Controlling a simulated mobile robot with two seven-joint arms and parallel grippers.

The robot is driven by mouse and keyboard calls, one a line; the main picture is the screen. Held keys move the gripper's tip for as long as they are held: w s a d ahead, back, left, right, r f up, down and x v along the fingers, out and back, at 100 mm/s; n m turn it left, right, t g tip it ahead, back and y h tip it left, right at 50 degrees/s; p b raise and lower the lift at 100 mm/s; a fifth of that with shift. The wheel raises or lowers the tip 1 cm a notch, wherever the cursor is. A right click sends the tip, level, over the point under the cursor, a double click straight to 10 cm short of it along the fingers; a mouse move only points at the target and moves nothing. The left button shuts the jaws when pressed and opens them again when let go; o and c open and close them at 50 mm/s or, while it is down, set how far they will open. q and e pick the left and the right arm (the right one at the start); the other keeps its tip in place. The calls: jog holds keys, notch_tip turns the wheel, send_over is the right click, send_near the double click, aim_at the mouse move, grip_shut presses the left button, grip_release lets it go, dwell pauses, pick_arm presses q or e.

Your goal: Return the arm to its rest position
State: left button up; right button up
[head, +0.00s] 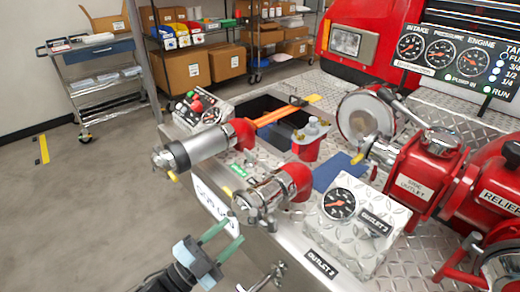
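My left gripper (235,228) shows at the lower middle of the head view, its two green fingers apart with nothing between them. It points up and right toward the pump bumper, just in front of the outlet label plate (214,198). The near outlet valve (262,194), with a metal coupling and red elbow, lies beyond and to the right of the fingertips. I cannot tell whether the fingers touch anything. My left arm comes in from the bottom edge. My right gripper is not in view.
Another outlet with a silver barrel (195,148) sticks out to the left. A gauge panel labelled Outlet 2 (341,203) and a red side outlet (420,170) are to the right. A steel cart (95,75) stands back left.

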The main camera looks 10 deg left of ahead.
pick_arm(q)
jog(key=s+a+f+n+g+y+p, duration=0.2)
jog(key=s+f+n, duration=0.3)
jog(key=s, duration=0.5)
jog(key=s+a+f+n+g+y+p, duration=0.1)
jog(key=s+f+n+g+y+p, duration=0.1)
jog(key=s+f+n+y, duration=0.3)
jog(key=s+a+f+n+g+y+p, duration=0.2)
jog(key=s+f+n+g+y+p, duration=0.1)
jog(key=s, duration=1.1)
notch_tip(320, 180, down, 4)
jog(key=shift+s+a+r+n+g+y, duration=0.2)
jog(key=shift+s+a+n+g+y, duration=0.25)
jog(key=shift+n, duration=0.55)
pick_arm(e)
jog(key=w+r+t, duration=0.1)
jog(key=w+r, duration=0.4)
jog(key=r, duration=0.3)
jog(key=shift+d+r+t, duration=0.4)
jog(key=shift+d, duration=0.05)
pick_arm(q)
jog(key=shift+w+d, duration=0.1)
jog(key=shift+d, duration=0.05)
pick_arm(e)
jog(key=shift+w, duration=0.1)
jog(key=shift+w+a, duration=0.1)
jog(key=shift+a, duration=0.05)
